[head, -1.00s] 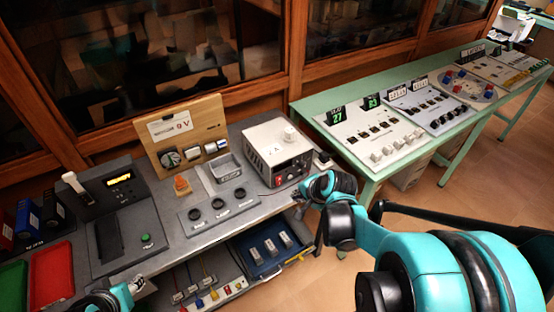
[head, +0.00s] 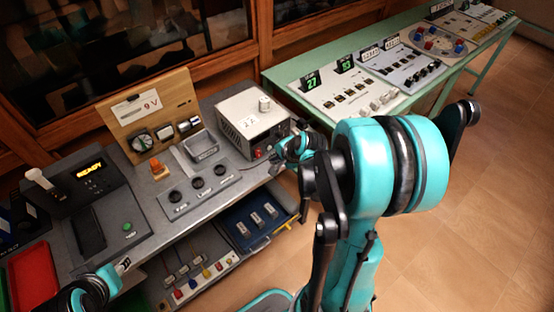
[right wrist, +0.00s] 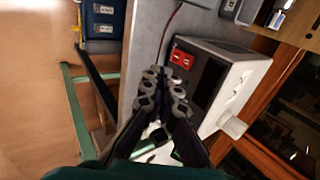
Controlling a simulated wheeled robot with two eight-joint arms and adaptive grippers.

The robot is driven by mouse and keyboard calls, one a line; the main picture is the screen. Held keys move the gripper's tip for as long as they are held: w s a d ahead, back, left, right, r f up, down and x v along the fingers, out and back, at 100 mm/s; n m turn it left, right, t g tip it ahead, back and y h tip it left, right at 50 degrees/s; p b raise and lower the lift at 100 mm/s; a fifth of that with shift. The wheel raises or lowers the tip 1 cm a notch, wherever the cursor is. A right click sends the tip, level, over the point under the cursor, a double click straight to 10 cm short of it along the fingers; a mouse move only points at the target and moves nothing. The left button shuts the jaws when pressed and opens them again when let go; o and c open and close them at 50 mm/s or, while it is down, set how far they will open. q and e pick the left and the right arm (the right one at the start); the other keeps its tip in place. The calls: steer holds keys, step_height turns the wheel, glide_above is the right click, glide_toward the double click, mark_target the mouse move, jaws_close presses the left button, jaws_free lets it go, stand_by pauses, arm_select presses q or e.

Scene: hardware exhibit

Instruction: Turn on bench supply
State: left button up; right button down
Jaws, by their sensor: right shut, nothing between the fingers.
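The bench supply is a pale grey box (head: 252,118) on the grey bench, with a round knob on top and a dark front panel. In the right wrist view the supply (right wrist: 237,70) lies right of my fingers, and a red rocker switch (right wrist: 182,58) shows on its front. My right gripper (head: 277,163) is at the front right of the supply. In the right wrist view its fingers (right wrist: 163,90) are together and empty, pointing toward the front near the switch; contact is not visible. My left gripper (head: 123,265) is low at the left, small, its jaws unclear.
A panel with three dark knobs (head: 198,188) lies left of the supply, before a wooden meter board (head: 150,112). A shelf below holds a blue tray (head: 250,228). A green table (head: 290,72) with control panels stands right. A dark cable (right wrist: 170,30) runs by the supply.

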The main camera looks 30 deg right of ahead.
mark_target(258, 153)
steer(key=x, duration=0.2)
steer(key=w+b+x, duration=0.1)
steer(key=x, duration=0.1)
steer(key=r+b+x, duration=0.1)
steer(key=x, duration=0.2)
steer(key=shift+w+a, duration=0.1)
steer(key=shift+w, duration=0.15)
steer(key=shift+w+f+b, duration=0.15)
steer(key=shift+w+b, duration=0.15)
steer(key=shift+w, duration=0.1)
steer(key=shift+w+f+b, duration=0.3)
steer(key=shift+f+b, duration=0.05)
steer(key=shift+b, duration=0.05)
steer(key=shift+r, duration=0.25)
